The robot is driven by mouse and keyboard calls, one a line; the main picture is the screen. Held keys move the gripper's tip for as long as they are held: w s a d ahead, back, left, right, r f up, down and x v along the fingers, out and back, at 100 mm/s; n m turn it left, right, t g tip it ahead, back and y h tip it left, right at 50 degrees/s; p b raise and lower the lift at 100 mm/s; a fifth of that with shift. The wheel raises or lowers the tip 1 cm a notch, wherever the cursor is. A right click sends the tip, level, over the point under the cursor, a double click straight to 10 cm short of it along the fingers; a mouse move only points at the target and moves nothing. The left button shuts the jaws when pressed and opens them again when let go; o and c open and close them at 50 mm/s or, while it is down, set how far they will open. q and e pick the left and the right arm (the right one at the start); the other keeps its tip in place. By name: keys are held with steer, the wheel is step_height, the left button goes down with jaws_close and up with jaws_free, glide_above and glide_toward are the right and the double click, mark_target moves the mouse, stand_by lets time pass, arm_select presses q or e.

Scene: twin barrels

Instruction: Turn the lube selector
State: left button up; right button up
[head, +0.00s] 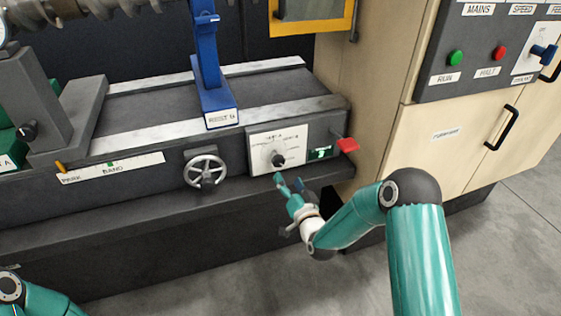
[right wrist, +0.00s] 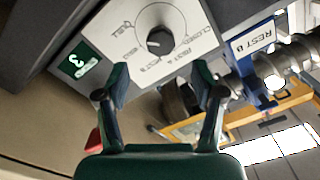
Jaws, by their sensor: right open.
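The selector is a black round knob (head: 278,159) on a white label plate (head: 292,141) on the front of the machine bed. In the right wrist view the knob (right wrist: 159,40) sits inside a printed circle, with REST A, REST B and CLOSED among the labels around it. Its exact pointing is hard to tell. My right gripper (head: 289,182) is just below the plate in the head view, apart from the knob. In the right wrist view its fingers (right wrist: 162,88) are spread, with nothing between them. My left gripper is out of view; only part of my left arm shows.
A handwheel (head: 205,171) is left of the plate. A blue rest (head: 208,60) stands above on the bed. A wooden cabinet (head: 450,140) stands at right.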

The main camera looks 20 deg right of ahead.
mark_target(279, 164)
steer(key=w, duration=0.9)
steer(key=shift+w+a, duration=0.2)
steer(key=shift+w, duration=0.1)
steer(key=shift+c, duration=0.3)
